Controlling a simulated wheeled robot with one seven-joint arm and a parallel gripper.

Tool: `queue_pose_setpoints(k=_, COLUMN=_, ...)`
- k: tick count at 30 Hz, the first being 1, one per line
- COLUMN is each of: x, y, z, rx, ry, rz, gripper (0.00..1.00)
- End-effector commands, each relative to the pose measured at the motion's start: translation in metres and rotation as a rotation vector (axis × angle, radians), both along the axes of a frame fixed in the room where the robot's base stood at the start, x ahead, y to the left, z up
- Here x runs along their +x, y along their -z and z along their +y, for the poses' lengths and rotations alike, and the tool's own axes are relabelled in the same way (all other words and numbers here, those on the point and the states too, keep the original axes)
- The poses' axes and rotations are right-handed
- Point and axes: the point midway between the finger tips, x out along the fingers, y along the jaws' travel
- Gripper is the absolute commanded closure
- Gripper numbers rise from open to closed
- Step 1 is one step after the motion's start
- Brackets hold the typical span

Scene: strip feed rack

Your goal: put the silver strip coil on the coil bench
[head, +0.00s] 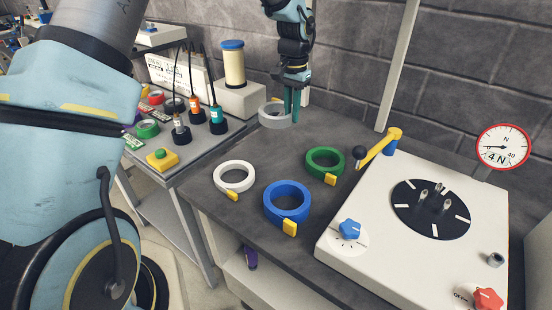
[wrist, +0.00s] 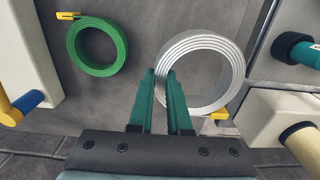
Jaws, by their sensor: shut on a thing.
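The silver strip coil (head: 270,117) is at the far left back of the dark-topped bench (head: 240,148) in the head view. In the wrist view the silver coil (wrist: 232,88) shows its ringed windings and a yellow tag at its lower right. My gripper (head: 291,112) points down at the coil's right side. In the wrist view the gripper's teal fingers (wrist: 160,74) straddle the coil's left wall and are shut on it. I cannot tell whether the coil touches the bench top or hangs just above it.
White (head: 219,171), blue (head: 270,200) and green (head: 311,161) coils lie on the bench. A white machine (head: 340,235) with a dark disc stands at right. A lower side table (head: 170,178) holds bottles and tape rolls at left.

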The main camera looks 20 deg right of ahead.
Motion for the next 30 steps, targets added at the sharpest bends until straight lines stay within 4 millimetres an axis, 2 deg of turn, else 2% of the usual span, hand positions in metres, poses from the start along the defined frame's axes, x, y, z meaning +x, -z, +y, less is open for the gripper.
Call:
queue_pose_setpoints(k=9, x=-0.001, y=0.050, z=0.000, rx=0.002, ry=0.001, rz=0.003, gripper=1.00)
queue_pose_setpoints(k=16, x=-0.001, y=0.067, z=0.001, rx=0.001, ry=-0.001, rz=0.002, gripper=1.00)
queue_pose_setpoints(k=21, x=-0.001, y=0.090, z=0.000, rx=0.001, ry=0.001, rz=0.002, gripper=1.00)
queue_pose_setpoints(k=24, x=-0.001, y=0.097, z=0.000, rx=0.001, ry=0.000, rz=0.000, gripper=1.00)
queue_pose_setpoints(k=30, x=0.000, y=0.098, z=0.000, rx=0.000, ry=0.000, rz=0.000, gripper=1.00)
